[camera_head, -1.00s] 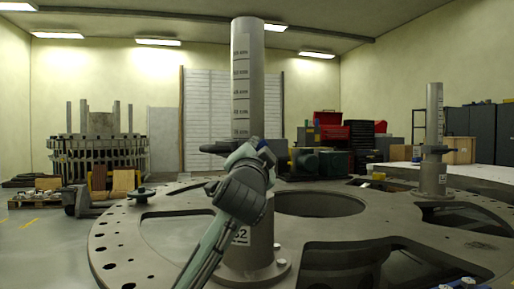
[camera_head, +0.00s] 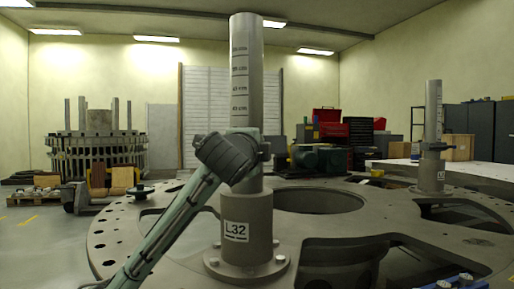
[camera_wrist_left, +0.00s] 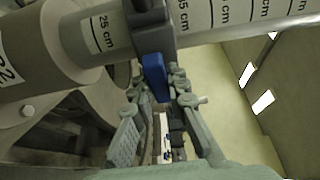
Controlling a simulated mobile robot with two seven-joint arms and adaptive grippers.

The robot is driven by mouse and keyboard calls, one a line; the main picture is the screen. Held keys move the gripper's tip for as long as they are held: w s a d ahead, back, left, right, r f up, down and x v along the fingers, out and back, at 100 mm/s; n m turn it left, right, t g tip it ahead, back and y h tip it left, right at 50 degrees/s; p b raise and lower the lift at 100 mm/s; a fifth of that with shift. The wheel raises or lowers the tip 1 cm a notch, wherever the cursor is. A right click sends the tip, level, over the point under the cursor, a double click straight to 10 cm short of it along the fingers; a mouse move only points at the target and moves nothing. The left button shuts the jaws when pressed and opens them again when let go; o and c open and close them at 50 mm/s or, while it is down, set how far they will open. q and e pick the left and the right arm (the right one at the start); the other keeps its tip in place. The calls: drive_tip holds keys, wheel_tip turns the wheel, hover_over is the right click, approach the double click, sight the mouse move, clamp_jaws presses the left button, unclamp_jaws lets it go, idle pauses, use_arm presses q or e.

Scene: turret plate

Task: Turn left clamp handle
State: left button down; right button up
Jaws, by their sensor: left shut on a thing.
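The left column (camera_head: 246,90) stands upright on the turret plate, with printed cm marks and an L32 label (camera_head: 236,231) on its base. A dark clamp (camera_wrist_left: 150,22) sits around the column, with its blue handle (camera_wrist_left: 153,76) pointing toward my left gripper (camera_wrist_left: 161,88). The gripper's fingers are shut on the blue handle in the left wrist view. In the head view my left arm crosses in front of the column and hides most of the clamp and the gripper. My right gripper is not in view.
The broad grey turret plate (camera_head: 150,236) has large openings and rim holes. A second column (camera_head: 433,120) with its own clamp stands at the right. Toolboxes (camera_head: 362,131) and cabinets are behind. A stacked ring-shaped assembly (camera_head: 98,150) stands at the far left.

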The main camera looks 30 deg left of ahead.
use_arm(q)
drive_tip(key=shift+r, duration=0.1)
idle(0.4)
drive_tip(key=c, duration=1.5)
unclamp_jaws()
drive_tip(key=v, duration=1.2)
